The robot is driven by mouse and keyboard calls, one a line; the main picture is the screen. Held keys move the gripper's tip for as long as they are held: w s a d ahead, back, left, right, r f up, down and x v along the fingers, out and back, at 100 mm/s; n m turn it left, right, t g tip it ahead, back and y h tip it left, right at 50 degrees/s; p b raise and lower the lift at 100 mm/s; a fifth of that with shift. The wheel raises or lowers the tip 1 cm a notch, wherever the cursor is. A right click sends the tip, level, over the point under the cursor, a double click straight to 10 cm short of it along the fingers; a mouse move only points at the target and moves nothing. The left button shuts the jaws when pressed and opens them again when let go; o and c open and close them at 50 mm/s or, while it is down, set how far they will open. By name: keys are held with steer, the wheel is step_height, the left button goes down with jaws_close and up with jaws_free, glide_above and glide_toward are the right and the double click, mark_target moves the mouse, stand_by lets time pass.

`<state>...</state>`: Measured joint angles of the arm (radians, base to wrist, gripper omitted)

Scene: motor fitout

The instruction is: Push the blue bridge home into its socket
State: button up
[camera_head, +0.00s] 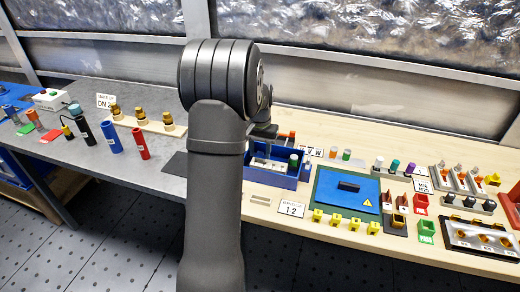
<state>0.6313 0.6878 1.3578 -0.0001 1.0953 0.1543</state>
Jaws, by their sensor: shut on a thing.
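The blue open box (274,180) stands on the wooden bench just right of my arm, with pale fittings and a green-topped cylinder (293,161) inside. My gripper (264,131) is partly in view over the box's back left part, mostly hidden behind my arm. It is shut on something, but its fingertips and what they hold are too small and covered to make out. I cannot pick out the blue bridge or its socket.
A blue plate with a black handle (349,187) lies right of the box, with several yellow pieces in front. Red and green bins (426,231) and a metal-framed tray (480,238) stand farther right. Blue and red cylinders (140,142) stand on the grey bench at left.

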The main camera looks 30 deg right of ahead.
mark_target(260, 153)
steer(key=shift+f, duration=1.2)
steer(key=o, duration=1)
steer(key=shift+o, duration=0.2)
step_height(260, 153, up, 18)
steer(key=shift+f, duration=0.25)
steer(key=shift+f, duration=0.1)
step_height(260, 153, down, 17)
steer(key=shift+f, duration=0.1)
